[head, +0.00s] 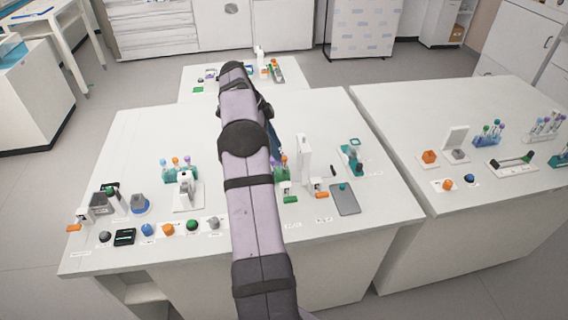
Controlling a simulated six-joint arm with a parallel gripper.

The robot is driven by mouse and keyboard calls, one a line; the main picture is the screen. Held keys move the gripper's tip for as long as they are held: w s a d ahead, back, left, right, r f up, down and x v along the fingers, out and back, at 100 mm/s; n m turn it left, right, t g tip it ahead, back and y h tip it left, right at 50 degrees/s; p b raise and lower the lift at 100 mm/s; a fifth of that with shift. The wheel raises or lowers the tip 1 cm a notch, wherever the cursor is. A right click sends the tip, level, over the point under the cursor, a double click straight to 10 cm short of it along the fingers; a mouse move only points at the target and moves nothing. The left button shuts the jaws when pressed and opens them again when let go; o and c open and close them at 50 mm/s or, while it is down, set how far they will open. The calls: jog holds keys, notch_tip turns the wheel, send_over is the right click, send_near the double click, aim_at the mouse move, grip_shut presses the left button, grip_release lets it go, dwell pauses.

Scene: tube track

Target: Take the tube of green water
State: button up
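I cannot make out for certain which tube holds green water. A teal rack (169,178) with several tubes with coloured caps (175,162) stands left of my arm on the near table. More tubes (284,161) show just right of my arm, partly hidden behind it. A teal holder (350,153) with a teal item (357,167) stands further right. My arm reaches up the middle of the view and bends back over the table. The fingers of my gripper are hidden behind the arm, so their opening and any contents do not show.
The near white table (130,150) carries a white upright device (304,158), a grey pad (345,199) and coloured knobs (168,229) along its front. A right table (400,110) holds blue (487,137) and white (541,126) tube racks. The near table's back left is clear.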

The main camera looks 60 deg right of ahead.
aim_at(284, 157)
jog(key=shift+p+x, duration=0.4)
jog(key=shift+x, duration=0.75)
jog(key=p+x, duration=0.3)
jog(key=shift+s+d+f, duration=0.1)
jog(key=shift+s+f, duration=0.15)
jog(key=shift+s, duration=0.05)
jog(key=shift+s+d+f, duration=0.15)
jog(key=shift+f, duration=0.5)
jog(key=shift+c, duration=0.7)
jog(key=c, duration=0.7)
